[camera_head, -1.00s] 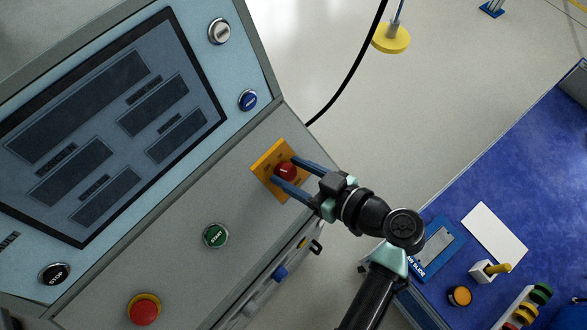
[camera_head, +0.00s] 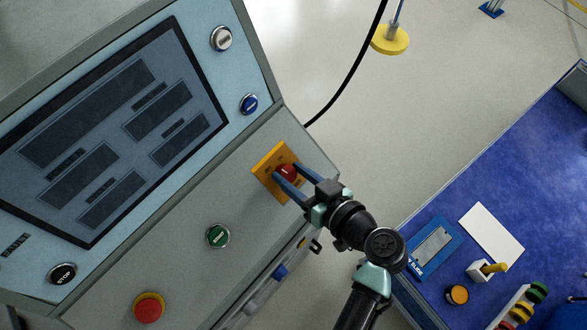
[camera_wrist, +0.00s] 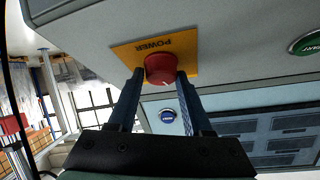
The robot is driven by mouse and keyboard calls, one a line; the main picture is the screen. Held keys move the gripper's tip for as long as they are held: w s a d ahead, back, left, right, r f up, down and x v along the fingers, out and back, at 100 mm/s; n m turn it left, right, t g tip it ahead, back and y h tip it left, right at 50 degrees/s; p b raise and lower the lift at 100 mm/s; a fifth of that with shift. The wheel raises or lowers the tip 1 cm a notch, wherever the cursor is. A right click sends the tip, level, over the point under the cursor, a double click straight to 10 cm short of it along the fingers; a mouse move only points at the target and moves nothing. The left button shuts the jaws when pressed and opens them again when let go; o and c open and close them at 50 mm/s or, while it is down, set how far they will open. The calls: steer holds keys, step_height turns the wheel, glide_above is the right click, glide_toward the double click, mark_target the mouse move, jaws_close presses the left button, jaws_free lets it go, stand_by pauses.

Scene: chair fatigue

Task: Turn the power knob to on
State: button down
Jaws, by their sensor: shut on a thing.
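The power knob (camera_head: 288,172) is a round red knob on a yellow-orange plate (camera_head: 267,172) on the sloped grey face of the console. In the wrist view the red knob (camera_wrist: 160,69) sits between my two blue fingers, and the plate (camera_wrist: 128,52) reads "POWER". My gripper (camera_head: 286,172) is shut on the knob, one finger on each side. A short white mark shows on the knob's lower right in the wrist view. The other plate labels are too small to read.
A green start button (camera_head: 218,236) and a red mushroom button (camera_head: 149,308) lie lower left on the console. A screen (camera_head: 110,130) fills the upper left. A blue table (camera_head: 450,215) stands at right. A black cable (camera_head: 350,75) hangs behind.

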steer(key=m, duration=0.1)
steer(key=m+h+p, duration=0.1)
steer(key=m+t+p, duration=0.1)
steer(key=shift+s+a+r+h, duration=0.15)
steer(key=shift+a+r+h, duration=0.05)
steer(key=shift+r+h, duration=0.1)
steer(key=m+h+p, duration=0.2)
steer(key=m+p, duration=0.1)
steer(key=m, duration=0.1)
steer(key=m+h+p, duration=0.1)
steer(key=m+p, duration=0.1)
steer(key=shift+a+p, duration=0.1)
steer(key=shift+p, duration=0.25)
steer(key=shift+m+h+p, duration=0.4)
steer(key=shift+h, duration=0.1)
steer(key=shift+f+m, duration=0.15)
steer(key=shift+m, duration=0.15)
steer(key=shift+c, duration=1.7)
jaws_free()
